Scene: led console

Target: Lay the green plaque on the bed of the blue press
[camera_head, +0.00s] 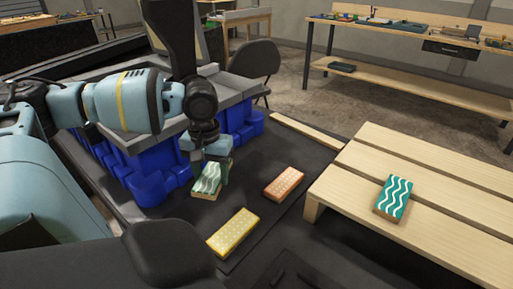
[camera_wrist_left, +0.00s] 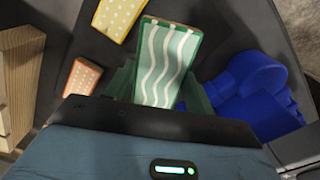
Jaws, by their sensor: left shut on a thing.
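A green plaque with white wavy lines (camera_head: 206,180) is between the fingers of my left gripper (camera_head: 208,160), which is shut on it. The plaque also shows in the left wrist view (camera_wrist_left: 168,52), with a finger at each side. I cannot tell whether it touches the dark mat under it. The blue press (camera_head: 158,172) stands just left of and behind the gripper, with grey parts on top. My left arm hides part of it, and I cannot make out its bed. My right gripper is not in view.
A yellow dotted plaque (camera_head: 233,233) and an orange one (camera_head: 284,183) lie on the dark mat (camera_head: 262,222). A second green wavy plaque (camera_head: 393,197) lies on a slatted wooden platform (camera_head: 440,215) at the right. A dark chair (camera_head: 254,62) stands behind the press.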

